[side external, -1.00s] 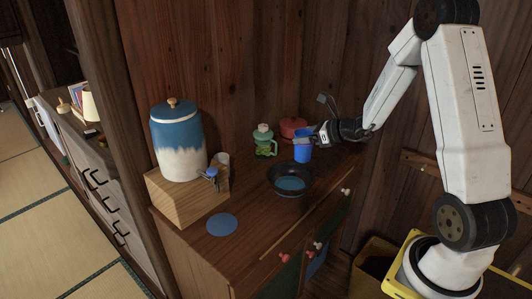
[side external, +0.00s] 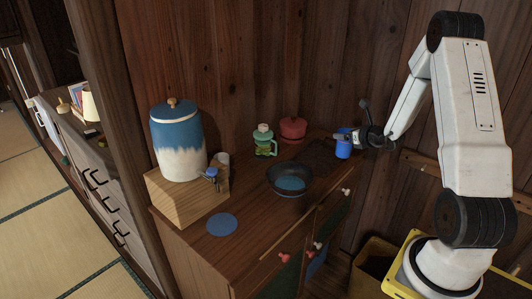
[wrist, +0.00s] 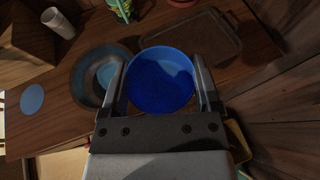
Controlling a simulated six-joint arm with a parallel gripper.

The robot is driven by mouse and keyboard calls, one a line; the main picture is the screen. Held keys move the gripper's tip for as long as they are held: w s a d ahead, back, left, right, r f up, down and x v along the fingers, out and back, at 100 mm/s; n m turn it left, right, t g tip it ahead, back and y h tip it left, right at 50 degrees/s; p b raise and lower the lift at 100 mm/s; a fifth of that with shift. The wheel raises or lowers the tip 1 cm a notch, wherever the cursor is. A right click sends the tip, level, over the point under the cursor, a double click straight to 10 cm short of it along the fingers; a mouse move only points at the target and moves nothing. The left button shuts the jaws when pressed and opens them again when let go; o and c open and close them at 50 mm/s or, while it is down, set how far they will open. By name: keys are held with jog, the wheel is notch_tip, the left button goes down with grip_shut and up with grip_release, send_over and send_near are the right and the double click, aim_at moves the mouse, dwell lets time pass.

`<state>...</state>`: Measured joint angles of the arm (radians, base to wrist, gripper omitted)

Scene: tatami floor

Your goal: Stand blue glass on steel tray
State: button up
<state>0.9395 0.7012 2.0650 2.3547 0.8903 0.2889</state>
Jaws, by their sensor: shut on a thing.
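The blue glass (side external: 343,150) is held by my gripper (side external: 344,137) near the right end of the cabinet top. In the wrist view the glass (wrist: 161,82) sits between the two fingers, its round open mouth towards the camera. It looks close to upright. The dark, flat, rectangular steel tray (side external: 314,153) lies on the cabinet top at the back right, left of the glass in the side view. In the wrist view the tray (wrist: 222,42) lies beyond the glass, which hides its near left part.
A dark bowl (side external: 290,194) with blue inside stands front-left of the tray. A green jar (side external: 265,143) and a red pot (side external: 293,129) stand at the back. A blue-white urn (side external: 178,145) sits on a wooden box; a blue disc (side external: 222,224) lies in front.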

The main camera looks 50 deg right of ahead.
jog(key=shift+f, duration=0.35)
jog(key=w+d+f, duration=0.8)
jog(key=w+f, duration=0.1)
jog(key=w, duration=0.2)
jog(key=shift+f, duration=0.2)
dwell(0.4)
jog(key=shift+w+d+f, duration=0.1)
jog(key=shift+w+f, duration=0.1)
jog(key=shift+f, duration=1.6)
jog(key=shift+f, duration=0.15)
